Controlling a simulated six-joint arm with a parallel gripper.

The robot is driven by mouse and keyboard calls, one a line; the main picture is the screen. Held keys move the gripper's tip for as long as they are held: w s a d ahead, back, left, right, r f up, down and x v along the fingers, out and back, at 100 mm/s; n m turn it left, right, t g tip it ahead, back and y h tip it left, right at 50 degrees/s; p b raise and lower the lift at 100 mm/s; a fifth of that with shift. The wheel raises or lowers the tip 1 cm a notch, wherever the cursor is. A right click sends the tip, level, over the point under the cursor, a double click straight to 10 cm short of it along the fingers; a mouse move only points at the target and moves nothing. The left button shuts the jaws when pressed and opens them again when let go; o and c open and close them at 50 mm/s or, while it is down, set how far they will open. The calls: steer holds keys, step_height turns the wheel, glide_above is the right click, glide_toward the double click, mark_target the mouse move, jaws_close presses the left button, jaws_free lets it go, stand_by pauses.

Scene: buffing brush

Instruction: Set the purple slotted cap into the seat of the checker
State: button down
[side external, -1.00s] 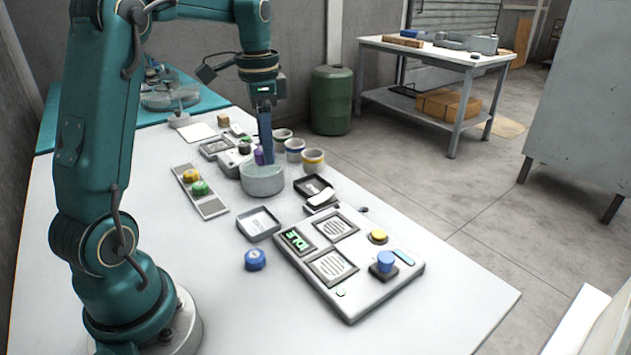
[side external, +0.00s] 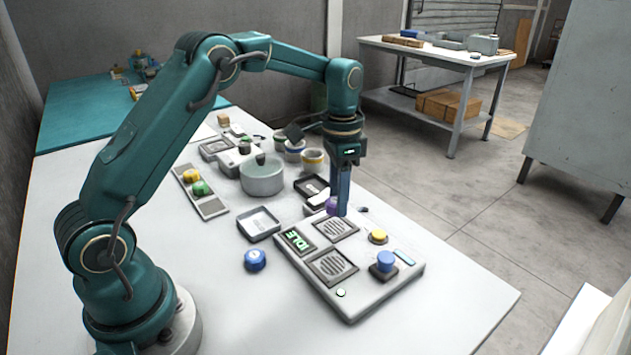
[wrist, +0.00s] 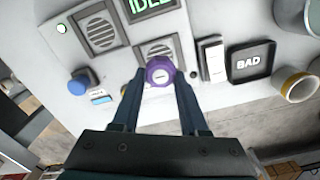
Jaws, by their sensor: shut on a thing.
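The purple slotted cap (side external: 331,204) is between the fingertips of my gripper (side external: 340,211), which is shut on it. The wrist view shows the cap (wrist: 160,71) with a pale mark on its top. The checker (side external: 378,294) is a light grey box with a lit IDLE display (side external: 298,240), a yellow button (side external: 378,236) and a blue button (side external: 385,261). It has two dark square seats with striped faces. My gripper is over the far seat (side external: 337,228), which the cap partly covers in the wrist view (wrist: 153,50). The other seat (side external: 333,267) is empty.
A BAD tray (wrist: 249,62) and a pale block (wrist: 212,60) lie close beside the checker. Another tray (side external: 258,223) and a blue cap (side external: 255,260) are to its left. A grey cylinder (side external: 262,180) and several cups (side external: 313,160) stand behind. The front table is clear.

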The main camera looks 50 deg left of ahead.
steer(key=shift+f, duration=1.95)
steer(key=shift+f, duration=0.1)
steer(key=shift+c, duration=2.2)
jaws_free()
